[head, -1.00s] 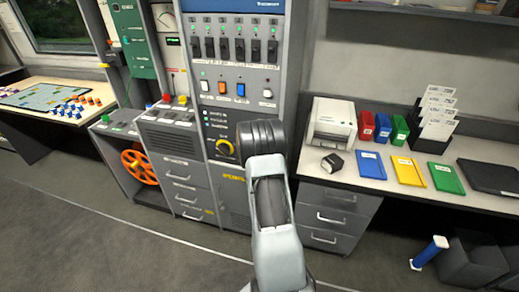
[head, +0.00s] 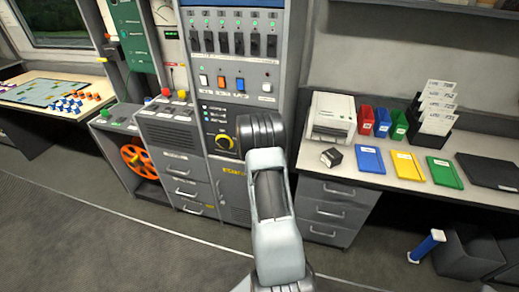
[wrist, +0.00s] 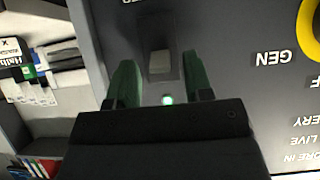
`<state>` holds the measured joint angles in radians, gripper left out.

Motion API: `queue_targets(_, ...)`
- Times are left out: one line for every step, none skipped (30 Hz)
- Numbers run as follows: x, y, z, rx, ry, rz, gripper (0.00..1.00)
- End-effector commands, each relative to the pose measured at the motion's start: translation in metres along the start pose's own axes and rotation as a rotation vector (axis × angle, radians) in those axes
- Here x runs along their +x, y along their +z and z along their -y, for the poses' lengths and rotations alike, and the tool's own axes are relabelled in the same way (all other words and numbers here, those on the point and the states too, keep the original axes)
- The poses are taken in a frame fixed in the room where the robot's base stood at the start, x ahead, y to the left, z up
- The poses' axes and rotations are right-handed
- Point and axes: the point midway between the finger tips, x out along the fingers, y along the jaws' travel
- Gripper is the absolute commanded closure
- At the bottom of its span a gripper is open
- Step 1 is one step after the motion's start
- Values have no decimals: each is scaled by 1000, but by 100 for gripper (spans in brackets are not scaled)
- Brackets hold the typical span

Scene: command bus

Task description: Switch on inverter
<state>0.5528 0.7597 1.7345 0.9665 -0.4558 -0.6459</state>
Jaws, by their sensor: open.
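Part of a label shows at the top edge, too cut off to read fully. My gripper (wrist: 160,80) is open, its two green fingers on either side of the rocker. I cannot tell whether they touch the panel. In the head view my arm hides this rocker and my fingertips, in front of the panel's lower right part.
The yellow-ringed GEN knob (head: 222,142) is to the left of my arm. A row of white, orange and blue rockers (head: 221,83) is above. A desk (head: 440,165) with a printer (head: 331,117) and coloured trays stands at right. Bare floor (head: 110,230) lies at front left.

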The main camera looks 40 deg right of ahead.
Motion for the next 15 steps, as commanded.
queue_targets(-1, 0, 0, 0, 0, -1, 53)
queue_targets(-1, 0, 0, 0, 0, -1, 53)
queue_targets(-3, -1, 0, 0, -1, -1, 53)
queue_targets(-6, -1, 0, 0, -1, -1, 53)
queue_targets(-9, -1, 0, 0, -1, -1, 53)
queue_targets(-14, -2, 0, 0, -1, -2, 53)
queue_targets(-18, -1, 0, -1, -1, -2, 53)
queue_targets(-23, -2, 0, 0, -1, -3, 53)
queue_targets(-31, -2, 0, 0, -1, -3, 53)
queue_targets(-38, -2, 0, 0, -2, -3, 53)
queue_targets(-44, -2, 1, 0, -2, -3, 53)
queue_targets(-53, -2, 0, 1, -2, -2, 53)
queue_targets(-59, -2, 0, 0, -2, -2, 53)
queue_targets(-66, -2, 0, 0, -2, -2, 53)
queue_targets(-74, -2, 0, 0, -2, -2, 53)
